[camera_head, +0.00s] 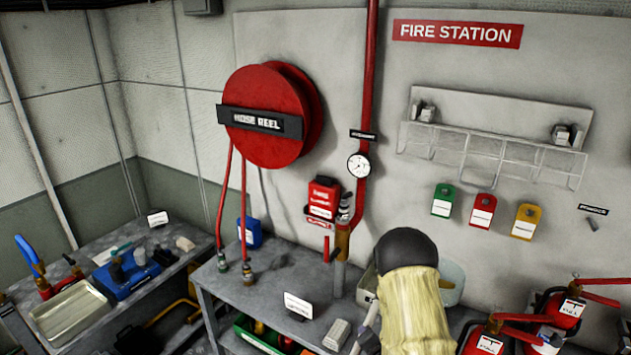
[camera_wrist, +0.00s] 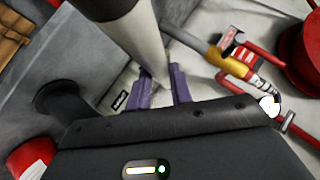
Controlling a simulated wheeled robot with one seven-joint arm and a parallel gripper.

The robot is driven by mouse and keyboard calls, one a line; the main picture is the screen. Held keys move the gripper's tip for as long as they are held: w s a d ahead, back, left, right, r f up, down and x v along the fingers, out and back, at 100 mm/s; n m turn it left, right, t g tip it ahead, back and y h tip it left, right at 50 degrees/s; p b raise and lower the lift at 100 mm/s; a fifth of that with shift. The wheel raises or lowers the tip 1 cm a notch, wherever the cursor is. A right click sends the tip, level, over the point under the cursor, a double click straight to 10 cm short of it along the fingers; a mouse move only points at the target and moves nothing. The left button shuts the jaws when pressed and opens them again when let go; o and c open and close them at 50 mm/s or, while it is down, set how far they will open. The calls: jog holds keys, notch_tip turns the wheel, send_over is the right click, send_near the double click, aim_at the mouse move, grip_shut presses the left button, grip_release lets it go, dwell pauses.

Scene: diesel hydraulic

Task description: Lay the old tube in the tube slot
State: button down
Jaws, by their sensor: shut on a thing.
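In the wrist view my gripper (camera_wrist: 161,76) shows two purple fingers, with the end of a pale grey cylinder (camera_wrist: 143,40) between them. I take it to be the old tube. I cannot identify the tube slot for sure. An empty wall fixture with two end clips (camera_head: 497,118) and a wire guard hangs at the upper right.
A red hose reel (camera_head: 268,114) and red pipe (camera_head: 367,90) are on the wall. A grey bench (camera_head: 280,268) carries hose ends and a label card (camera_head: 298,304). Fire extinguishers (camera_head: 562,308) crowd the right. A side table holds a metal tray (camera_head: 68,312) and blue caddy (camera_head: 128,276).

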jog(key=s+d+m+h, duration=0.1)
jog(key=s+d, duration=0.1)
jog(key=d, duration=0.5)
jog(key=shift+s+d+f+m+h, duration=0.15)
jog(key=shift+s+f+m+h, duration=0.15)
jog(key=shift+s, duration=0.1)
jog(key=s+a+f, duration=0.4)
jog(key=a+f, duration=0.1)
jog(key=a, duration=0.2)
jog(key=shift+s+f, duration=0.2)
jog(key=shift+s, duration=0.05)
jog(key=shift+d, duration=0.1)
